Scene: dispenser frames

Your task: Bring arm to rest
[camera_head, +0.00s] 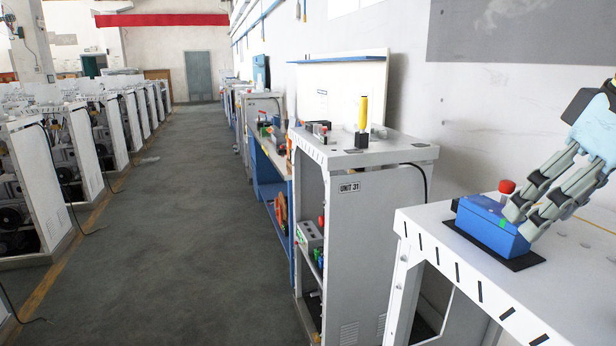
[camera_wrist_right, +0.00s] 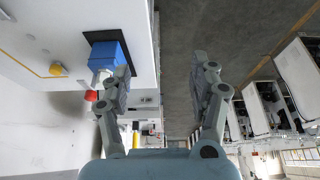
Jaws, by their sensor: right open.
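My right gripper (camera_head: 526,215) comes in from the right of the head view, over the near white cabinet. In the right wrist view its fingers (camera_wrist_right: 160,68) are spread wide, with nothing between them. In the head view its fingertips overlap the right edge of a blue box (camera_head: 482,222). In the wrist view that box (camera_wrist_right: 106,56) lies to the left of the left finger, partly covered by it. I cannot tell whether they touch. My left gripper is not in view.
The blue box sits on a black mat (camera_head: 524,263) on the white cabinet top (camera_head: 462,246), with a red knob (camera_head: 507,186) behind it. Another cabinet, marked UNIT 31 (camera_head: 349,187), stands farther back with a yellow-handled tool (camera_head: 364,112) upright on top. The grey aisle floor (camera_head: 190,215) is open.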

